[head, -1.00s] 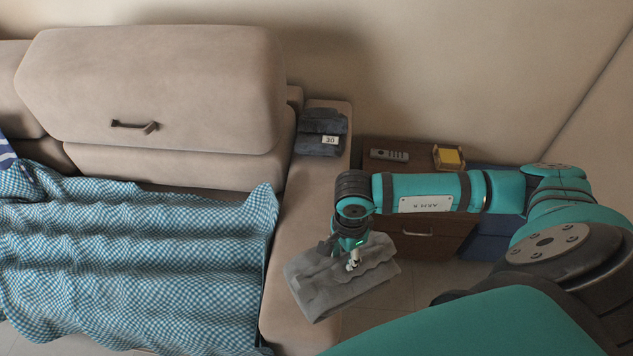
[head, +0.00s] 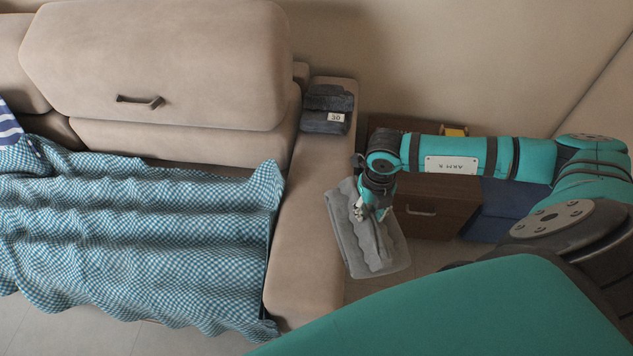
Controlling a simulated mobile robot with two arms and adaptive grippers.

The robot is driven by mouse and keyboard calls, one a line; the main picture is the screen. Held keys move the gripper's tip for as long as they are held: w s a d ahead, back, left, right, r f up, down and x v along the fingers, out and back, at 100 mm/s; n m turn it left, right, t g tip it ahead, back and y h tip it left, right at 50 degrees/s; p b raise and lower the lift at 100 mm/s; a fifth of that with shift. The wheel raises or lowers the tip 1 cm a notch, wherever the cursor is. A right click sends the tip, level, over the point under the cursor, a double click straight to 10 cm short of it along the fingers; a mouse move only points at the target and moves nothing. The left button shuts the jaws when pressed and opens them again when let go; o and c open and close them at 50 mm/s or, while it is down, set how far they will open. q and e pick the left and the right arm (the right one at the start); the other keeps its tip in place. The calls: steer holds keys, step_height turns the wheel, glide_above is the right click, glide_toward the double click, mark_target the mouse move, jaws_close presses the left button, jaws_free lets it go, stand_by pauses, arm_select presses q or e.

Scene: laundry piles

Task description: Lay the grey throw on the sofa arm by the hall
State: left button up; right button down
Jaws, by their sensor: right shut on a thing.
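The grey throw (head: 358,240) is a folded bundle hanging from my right gripper (head: 368,212). The gripper is shut on its upper face. The throw is beside the right edge of the sofa arm (head: 305,240), its left side close to or over that edge; I cannot tell whether they touch. Folded dark jeans (head: 326,108) with a tag reading 30 lie on the back end of this arm. The front part of the arm is bare. My left gripper is not in view.
A blue checked cloth (head: 130,235) covers the sofa seat, with a striped garment (head: 10,128) at far left. A brown cabinet (head: 430,212) with a yellow item (head: 454,130) on top stands right of the arm, next to a dark blue thing (head: 493,212).

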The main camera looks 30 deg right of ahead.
steer(key=w+a+f+b, duration=0.4)
steer(key=w+a+b, duration=0.1)
steer(key=w+a, duration=0.5)
steer(key=shift+a+f+b, duration=0.25)
steer(key=shift+f+b, duration=0.05)
steer(key=shift+f, duration=0.1)
steer(key=shift+f, duration=0.2)
steer(key=c, duration=1)
jaws_free()
steer(key=shift+o, duration=0.2)
steer(key=shift+r, duration=0.1)
step_height(320, 180, up, 12)
